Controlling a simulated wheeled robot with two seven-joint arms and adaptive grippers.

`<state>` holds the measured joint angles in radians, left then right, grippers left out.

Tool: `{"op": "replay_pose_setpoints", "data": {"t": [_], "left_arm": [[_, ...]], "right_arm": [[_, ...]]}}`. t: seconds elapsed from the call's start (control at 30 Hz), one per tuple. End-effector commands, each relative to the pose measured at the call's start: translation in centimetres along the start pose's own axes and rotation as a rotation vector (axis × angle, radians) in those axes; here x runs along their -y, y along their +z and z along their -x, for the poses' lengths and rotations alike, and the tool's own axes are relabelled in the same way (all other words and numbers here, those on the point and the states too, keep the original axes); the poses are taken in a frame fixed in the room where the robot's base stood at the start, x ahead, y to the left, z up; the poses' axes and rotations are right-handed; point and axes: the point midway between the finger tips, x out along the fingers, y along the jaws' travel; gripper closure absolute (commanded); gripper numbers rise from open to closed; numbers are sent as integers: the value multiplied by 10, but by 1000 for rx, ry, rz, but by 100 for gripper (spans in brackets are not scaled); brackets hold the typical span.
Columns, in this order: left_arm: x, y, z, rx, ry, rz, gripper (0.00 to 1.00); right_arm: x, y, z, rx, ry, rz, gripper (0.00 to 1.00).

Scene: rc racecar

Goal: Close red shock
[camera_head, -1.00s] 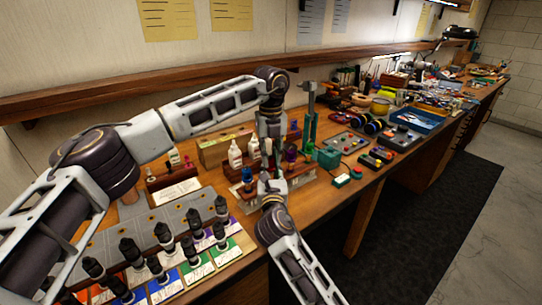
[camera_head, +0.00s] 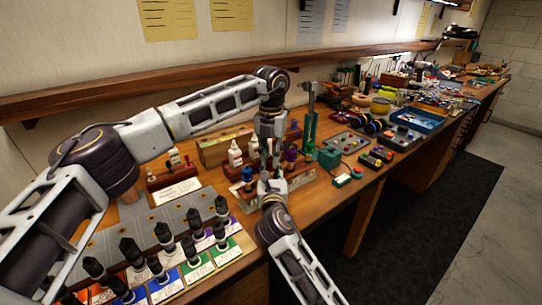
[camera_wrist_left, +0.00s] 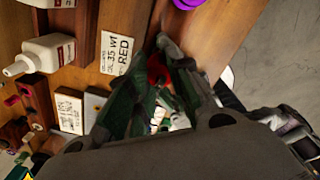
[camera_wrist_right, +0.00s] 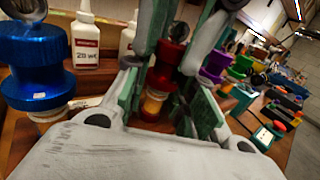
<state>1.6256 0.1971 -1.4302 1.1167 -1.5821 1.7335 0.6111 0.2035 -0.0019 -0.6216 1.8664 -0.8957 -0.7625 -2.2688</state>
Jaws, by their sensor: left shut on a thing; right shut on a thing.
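The red shock (camera_wrist_right: 152,103) stands upright in the right wrist view, a red body with an amber-looking band. My right gripper (camera_wrist_right: 168,105) is shut on it, one finger on each side. My left gripper (camera_wrist_left: 165,90) points down from above, shut on a red part (camera_wrist_left: 156,68) at the top of the shock. That part also shows in the right wrist view (camera_wrist_right: 170,55). Whether it sits fully on the body is hidden by the fingers. In the head view both grippers meet over the bench, where the arms hide the shock.
A blue shock (camera_wrist_right: 38,68) stands left of my right gripper, and a purple one (camera_wrist_right: 216,64) stands to the right. White oil bottles (camera_wrist_right: 86,40) stand behind.

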Motion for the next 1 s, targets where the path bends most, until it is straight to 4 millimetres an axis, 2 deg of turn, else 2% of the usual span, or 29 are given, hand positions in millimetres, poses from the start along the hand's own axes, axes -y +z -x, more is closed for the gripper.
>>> {"op": "replay_pose_setpoints", "data": {"t": [1.0], "left_arm": [[4, -1, 0, 3, -4, -849, 100]], "right_arm": [[-4, 0, 1, 1, 9, -2, 100]]}}
